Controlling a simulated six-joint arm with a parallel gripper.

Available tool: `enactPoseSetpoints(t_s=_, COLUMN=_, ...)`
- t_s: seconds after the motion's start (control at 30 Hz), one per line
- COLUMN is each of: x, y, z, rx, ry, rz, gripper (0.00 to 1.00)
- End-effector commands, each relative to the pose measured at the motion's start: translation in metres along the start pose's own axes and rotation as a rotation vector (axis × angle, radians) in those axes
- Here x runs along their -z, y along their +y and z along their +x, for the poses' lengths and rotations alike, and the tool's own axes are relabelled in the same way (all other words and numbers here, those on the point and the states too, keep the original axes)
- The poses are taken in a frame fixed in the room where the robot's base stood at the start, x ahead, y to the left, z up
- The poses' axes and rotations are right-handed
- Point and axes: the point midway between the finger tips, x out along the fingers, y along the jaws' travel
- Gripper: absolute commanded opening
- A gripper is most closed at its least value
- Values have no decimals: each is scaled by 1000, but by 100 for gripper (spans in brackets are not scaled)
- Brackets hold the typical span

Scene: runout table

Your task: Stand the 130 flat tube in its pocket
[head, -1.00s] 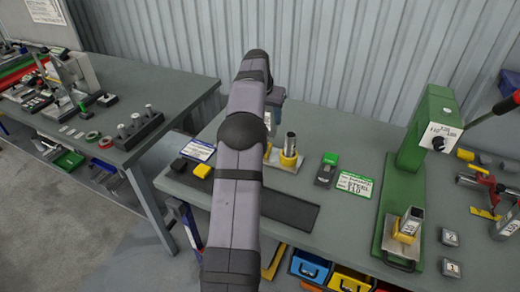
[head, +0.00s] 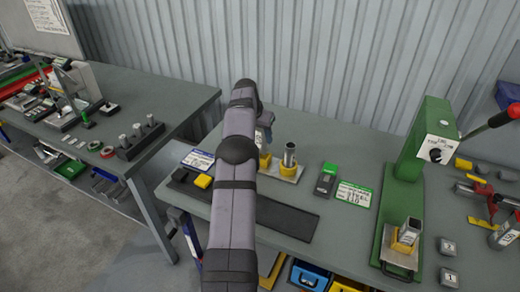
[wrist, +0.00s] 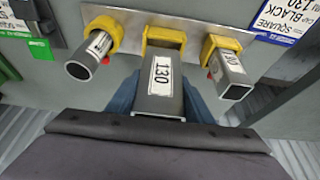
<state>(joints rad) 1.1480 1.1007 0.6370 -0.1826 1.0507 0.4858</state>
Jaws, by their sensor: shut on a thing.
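The 130 flat tube (wrist: 158,108) is grey with a white 130 label, in the middle of the wrist view. My gripper (wrist: 160,95) is shut on it, with a blue finger on each side. The tube's far end is at the yellow flat pocket (wrist: 164,35) on the metal plate (wrist: 133,22); I cannot tell how deep it sits. In the head view my arm mostly hides the gripper, and the tube's label (head: 260,138) shows just beside it, above the plate (head: 287,178).
A round tube (wrist: 83,68) and a square tube (wrist: 232,88) stand in yellow pockets on either side, close to the flat tube. A dark mat (head: 282,217) lies in front. A green press (head: 405,165) stands to the right.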

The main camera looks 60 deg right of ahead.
Motion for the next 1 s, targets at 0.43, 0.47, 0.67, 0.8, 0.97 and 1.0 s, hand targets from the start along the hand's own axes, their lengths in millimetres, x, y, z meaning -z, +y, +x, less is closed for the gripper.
enactPoseSetpoints(t_s=0.43, x=-10, y=0, z=24, rx=0, ry=1, rz=0, gripper=16)
enactPoseSetpoints(t_s=0.47, x=-11, y=0, z=26, rx=0, ry=-1, rz=0, gripper=16)
enactPoseSetpoints(t_s=0.67, x=-20, y=0, z=46, rx=0, ry=-1, rz=0, gripper=16)
enactPoseSetpoints(t_s=0.8, x=-22, y=0, z=53, rx=1, ry=2, rz=0, gripper=16)
enactPoseSetpoints(t_s=0.97, x=-22, y=0, z=53, rx=2, ry=2, rz=0, gripper=16)
enactPoseSetpoints(t_s=1.0, x=-22, y=0, z=53, rx=2, ry=2, rz=0, gripper=16)
